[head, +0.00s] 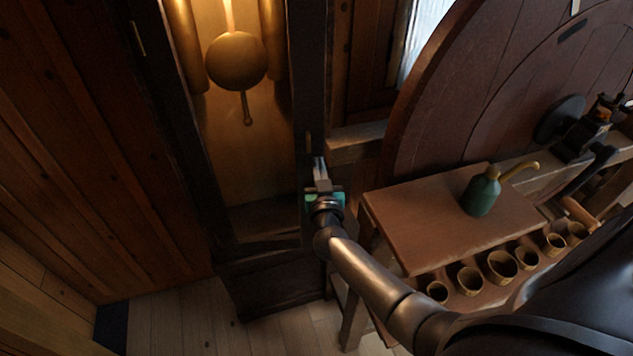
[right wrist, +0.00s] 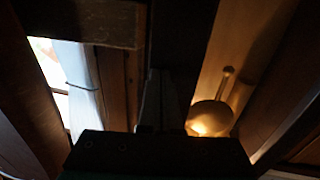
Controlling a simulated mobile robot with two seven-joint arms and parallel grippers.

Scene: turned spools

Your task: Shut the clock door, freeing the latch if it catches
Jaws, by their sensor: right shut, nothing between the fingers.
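The tall dark clock case (head: 270,290) stands left of centre in the head view. Its brass pendulum bob (head: 236,61) hangs between brass weights in the lit opening, and the bob also shows in the right wrist view (right wrist: 210,117). A small brass fitting (head: 139,39) is on the left upright, and another (head: 308,141) is on the right upright; I cannot tell which is the latch. I cannot tell how far the door stands from the case. My right gripper (head: 319,168) is shut and empty, at the right upright; contact is unclear. My left gripper is out of view.
A small wooden bench (head: 420,225) stands right of the clock, close to my right forearm, with a green oil can (head: 482,192) on it. Several wooden cups (head: 502,266) stand below. A big wooden wheel (head: 470,90) is behind. Pale floor (head: 180,325) is clear in front.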

